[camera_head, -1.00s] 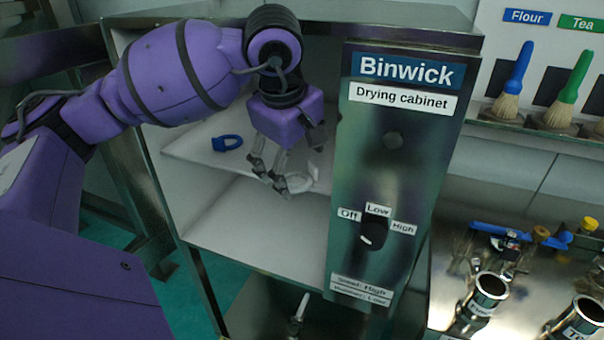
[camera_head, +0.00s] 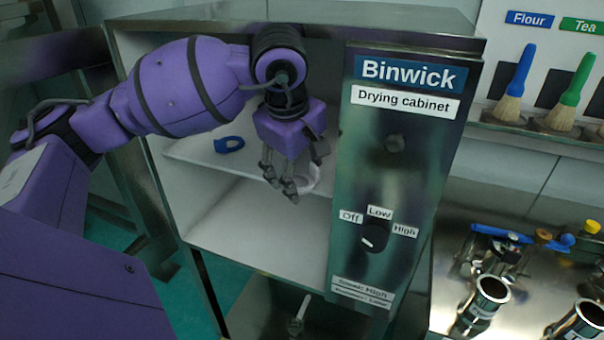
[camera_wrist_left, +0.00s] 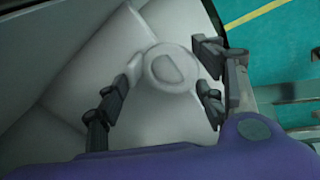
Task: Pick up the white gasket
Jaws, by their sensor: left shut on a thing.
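The white gasket (camera_head: 313,182) is a pale ring at the front edge of the drying cabinet's upper shelf, partly hidden behind my fingers in the head view. My left gripper (camera_head: 284,188) reaches into the cabinet from above and is shut on the gasket. In the left wrist view the gasket (camera_wrist_left: 172,89) lies between the two fingers of my left gripper (camera_wrist_left: 168,82), with its ring shape and tab visible. My right gripper is not in view.
A blue gasket (camera_head: 229,144) lies on the upper shelf (camera_head: 190,150), left of my gripper. The drying cabinet's control panel (camera_head: 393,140) stands close on the right. The space below the shelf is empty. Brushes and metal cylinders are further right.

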